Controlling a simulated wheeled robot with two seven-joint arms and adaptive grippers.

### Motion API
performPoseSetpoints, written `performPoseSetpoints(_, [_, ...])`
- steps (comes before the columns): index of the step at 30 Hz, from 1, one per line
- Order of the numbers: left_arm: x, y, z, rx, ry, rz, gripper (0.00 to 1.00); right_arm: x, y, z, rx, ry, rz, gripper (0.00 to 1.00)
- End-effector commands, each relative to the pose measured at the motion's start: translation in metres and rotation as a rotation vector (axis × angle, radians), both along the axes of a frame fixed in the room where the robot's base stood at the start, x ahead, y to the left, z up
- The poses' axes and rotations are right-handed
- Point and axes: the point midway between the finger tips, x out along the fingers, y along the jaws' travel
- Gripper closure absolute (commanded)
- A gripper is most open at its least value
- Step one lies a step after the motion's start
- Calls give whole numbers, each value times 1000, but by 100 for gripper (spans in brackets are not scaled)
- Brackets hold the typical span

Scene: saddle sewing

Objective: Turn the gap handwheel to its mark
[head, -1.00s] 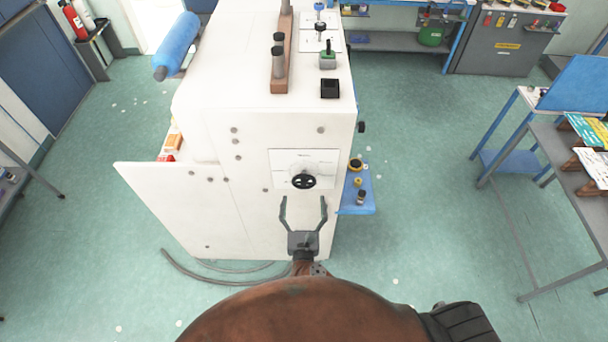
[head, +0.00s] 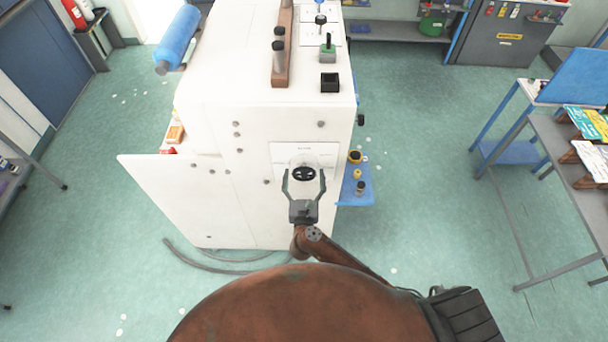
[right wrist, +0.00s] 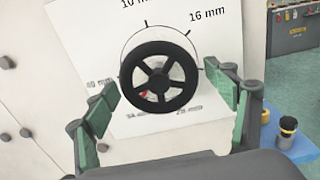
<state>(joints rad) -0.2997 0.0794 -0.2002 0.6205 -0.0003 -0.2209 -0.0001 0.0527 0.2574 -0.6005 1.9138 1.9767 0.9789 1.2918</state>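The gap handwheel (head: 304,174) is a small black spoked wheel on the front of the white machine (head: 200,120). In the right wrist view the handwheel (right wrist: 159,77) stands before a white dial plate (right wrist: 100,30) with tick marks and labels, among them "16 mm" at upper right. A small red spot shows between its spokes at lower left. My right gripper (head: 304,183) is open, its fingers on either side of the wheel in the head view. In the right wrist view the green-padded fingers (right wrist: 165,112) are spread wide, apart from the rim. My left gripper is not in view.
A blue side shelf (head: 354,190) with small yellow and black items juts from the machine's right side, close to my right gripper. A cable (head: 215,264) lies on the floor. A table (head: 565,150) stands at the right; the floor between is clear.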

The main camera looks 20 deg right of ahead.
Motion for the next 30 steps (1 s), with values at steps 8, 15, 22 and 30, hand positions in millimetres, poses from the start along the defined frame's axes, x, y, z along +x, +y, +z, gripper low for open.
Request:
performPoseSetpoints(8, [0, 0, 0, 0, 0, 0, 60, 0, 0, 0, 0, 0, 0, 43])
performPoseSetpoints(15, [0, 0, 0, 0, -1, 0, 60, 0, 0, 0, 0, 0, 0, 59])
performPoseSetpoints(22, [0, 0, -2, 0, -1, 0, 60, 0, 1, 0, 11, -3, 1, 63])
performPoseSetpoints(30, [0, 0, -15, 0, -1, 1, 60, 0, 1, -2, 117, -34, -1, 63])
